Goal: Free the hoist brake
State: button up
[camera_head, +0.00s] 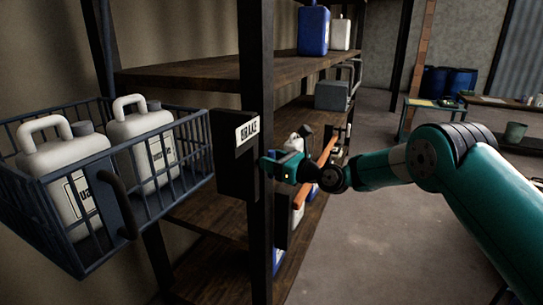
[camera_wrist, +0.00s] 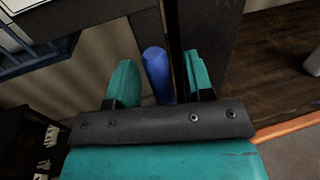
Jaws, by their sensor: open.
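The brake box (camera_head: 236,170) is a dark case with a white BRAKE label (camera_head: 247,131), fixed by the dark rack post (camera_head: 257,60). I see no clear contact. The bar's lower end is hidden behind the gripper body.
A blue wire basket (camera_head: 150,150) with two white jugs (camera_head: 62,180) is to the left of the box. Wooden shelves (camera_head: 190,73) hold canisters (camera_head: 313,30). An orange bar (camera_head: 328,150) is just behind my wrist. Open floor (camera_head: 370,235) lies to the right.

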jog(key=shift+w+a, duration=0.1)
jog(key=shift+a, duration=0.1)
grip_shut()
